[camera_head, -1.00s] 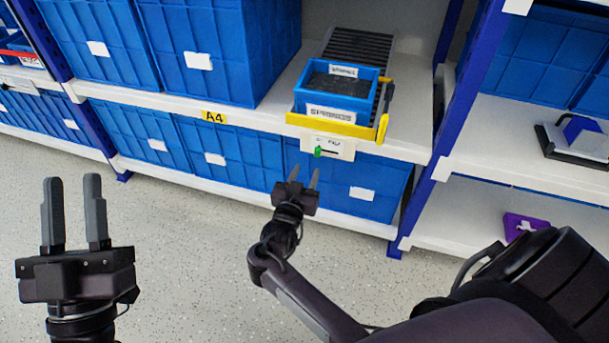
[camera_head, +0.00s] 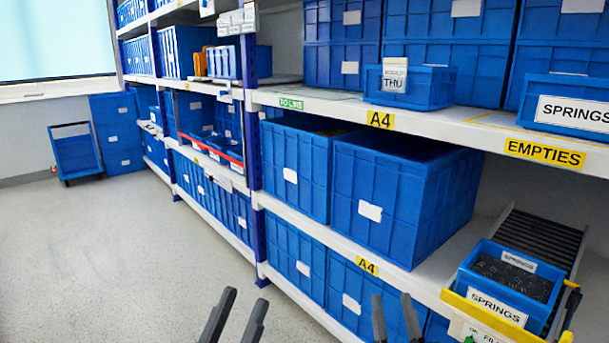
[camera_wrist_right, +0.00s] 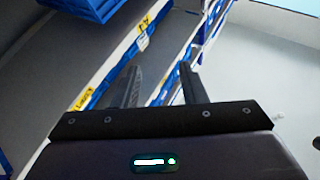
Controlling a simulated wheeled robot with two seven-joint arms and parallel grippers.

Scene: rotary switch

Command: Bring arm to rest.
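My right gripper (camera_head: 394,318) is at the bottom of the head view, in front of the lower blue bins. Its two fingers stand apart with nothing between them. In the right wrist view the right gripper (camera_wrist_right: 160,88) also shows parted, empty fingers pointing along the shelf front. My left gripper (camera_head: 235,316) is at the bottom of the head view over the floor, fingers apart and empty. The white switch plate (camera_head: 482,335) under the springs bin is cut off by the bottom edge, with only a trace of green knob beside it. The right gripper is clear of it, to its left.
A blue springs bin (camera_head: 508,282) sits in a yellow-fronted holder on the shelf at right. Large blue bins (camera_head: 400,200) fill the shelves, whose white edges (camera_head: 420,278) run along my right side. The grey floor (camera_head: 120,240) at left is open.

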